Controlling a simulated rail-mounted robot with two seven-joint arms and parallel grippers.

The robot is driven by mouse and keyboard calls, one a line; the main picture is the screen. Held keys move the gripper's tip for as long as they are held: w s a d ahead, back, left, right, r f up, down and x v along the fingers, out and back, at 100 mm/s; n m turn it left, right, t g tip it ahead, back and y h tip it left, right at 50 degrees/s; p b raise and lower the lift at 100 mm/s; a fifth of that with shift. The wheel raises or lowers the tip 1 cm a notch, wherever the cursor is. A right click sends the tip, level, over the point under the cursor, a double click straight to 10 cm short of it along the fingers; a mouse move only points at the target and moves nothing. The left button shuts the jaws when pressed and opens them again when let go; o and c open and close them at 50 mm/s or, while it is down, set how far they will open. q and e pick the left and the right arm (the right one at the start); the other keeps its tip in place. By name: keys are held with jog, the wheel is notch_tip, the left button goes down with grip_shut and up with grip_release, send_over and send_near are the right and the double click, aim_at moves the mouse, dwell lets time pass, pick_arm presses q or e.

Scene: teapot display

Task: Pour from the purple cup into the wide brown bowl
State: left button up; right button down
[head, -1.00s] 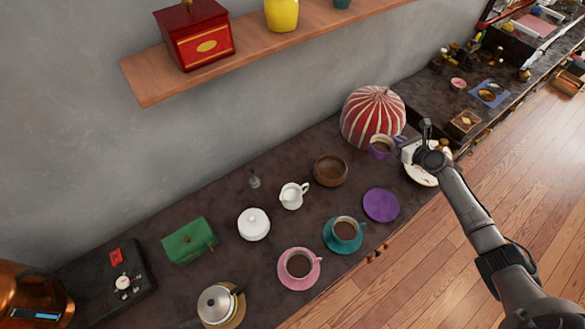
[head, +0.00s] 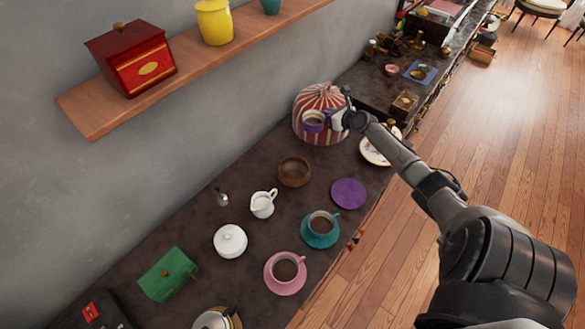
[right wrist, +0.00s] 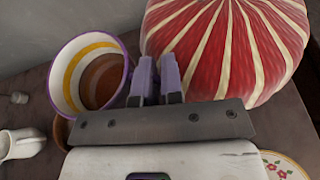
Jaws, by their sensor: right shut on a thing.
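The purple cup (head: 312,121) is in front of the red-and-white striped tea cosy in the head view, with brown liquid inside. My right gripper (head: 334,119) is shut on it from the right. In the right wrist view the cup (right wrist: 88,78) shows a purple rim, a yellow band inside and brown liquid; the fingers (right wrist: 158,80) are at its right side. The cup is held above the counter, roughly upright. The wide brown bowl (head: 295,171) stands on the counter, nearer than the cup and a little left of it. My left gripper is not in view.
The striped cosy (head: 322,98) stands close behind the cup. A white creamer (head: 263,203), a purple saucer (head: 348,193), a teal cup (head: 320,223) and a pink cup (head: 285,269) stand around the bowl. A flowered plate (head: 376,150) lies under my right arm. A shelf (head: 210,60) hangs above.

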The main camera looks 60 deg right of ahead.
aim_at(316, 130)
jog(key=a+n+h+p, duration=0.1)
jog(key=a, duration=0.1)
jog(key=a+f+n+t+h+p, duration=0.1)
jog(key=a+n+p, duration=0.1)
jog(key=a, duration=0.1)
jog(key=a+n+t+h+p, duration=0.1)
jog(key=a+n, duration=0.1)
jog(key=shift+s+a+f+p, duration=0.15)
jog(key=shift+a+f+p, duration=0.1)
jog(key=shift+f+p, duration=0.1)
jog(key=shift+a+f, duration=0.1)
jog(key=shift+a, duration=0.1)
jog(key=shift+s+a+n+h, duration=0.1)
jog(key=shift+a+n+h, duration=0.2)
jog(key=shift+n, duration=0.2)
jog(key=shift+r, duration=0.25)
jog(key=shift+a+r+t+p, duration=0.1)
jog(key=shift+a+t+p, duration=0.05)
jog(key=shift+t+p, duration=0.2)
jog(key=shift+a+n+h, duration=0.2)
jog(key=shift+n+h, duration=0.1)
jog(key=shift+n, duration=0.2)
